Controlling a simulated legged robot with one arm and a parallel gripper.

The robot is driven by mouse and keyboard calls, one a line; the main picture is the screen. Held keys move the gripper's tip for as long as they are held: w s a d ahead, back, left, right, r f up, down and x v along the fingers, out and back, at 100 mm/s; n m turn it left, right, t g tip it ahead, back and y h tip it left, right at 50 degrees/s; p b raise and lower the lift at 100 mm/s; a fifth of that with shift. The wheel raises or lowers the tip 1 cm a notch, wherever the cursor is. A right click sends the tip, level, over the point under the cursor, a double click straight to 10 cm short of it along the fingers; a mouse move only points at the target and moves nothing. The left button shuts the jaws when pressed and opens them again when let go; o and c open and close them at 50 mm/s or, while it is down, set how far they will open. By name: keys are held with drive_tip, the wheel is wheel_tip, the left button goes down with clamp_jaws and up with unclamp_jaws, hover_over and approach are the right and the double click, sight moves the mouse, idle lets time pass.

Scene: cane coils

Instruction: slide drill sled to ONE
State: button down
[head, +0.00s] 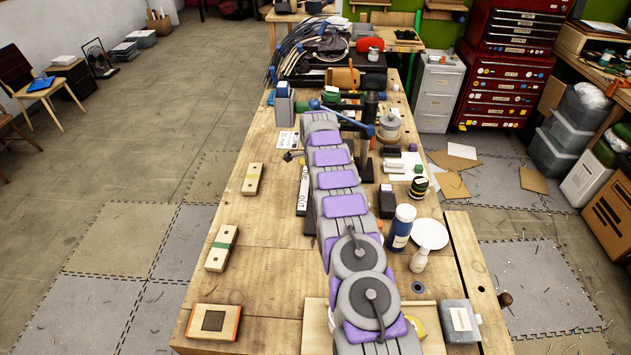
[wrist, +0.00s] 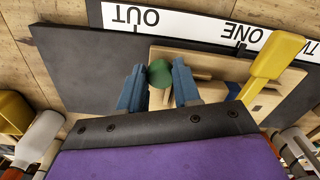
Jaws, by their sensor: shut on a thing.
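The wrist view shows my gripper (wrist: 159,86) with its two blue fingers on either side of a green round knob (wrist: 160,73), shut on it. The knob sits on a pale wooden sled (wrist: 210,61) lying over a dark base plate (wrist: 80,70). A white scale strip (wrist: 190,20) runs along the plate, upside down here, reading OUT, ONE and part of TWO. The sled's left end lies between the OUT and ONE words. A yellow upright piece (wrist: 272,67) stands by the sled, overlapping the strip near ONE and TWO. In the head view my arm hides the gripper and sled; the strip (head: 304,190) shows partly.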

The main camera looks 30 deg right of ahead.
drive_tip(key=shift+a, duration=0.15)
drive_tip(key=c, duration=1.3)
unclamp_jaws()
drive_tip(key=o, duration=0.5)
drive_tip(key=shift+d, duration=0.2)
wheel_tip(320, 180, up, 12)
drive_tip(key=p, duration=0.7)
drive_tip(key=shift+w+d, duration=0.1)
drive_tip(key=shift+w, duration=0.05)
drive_tip(key=shift+f, duration=0.15)
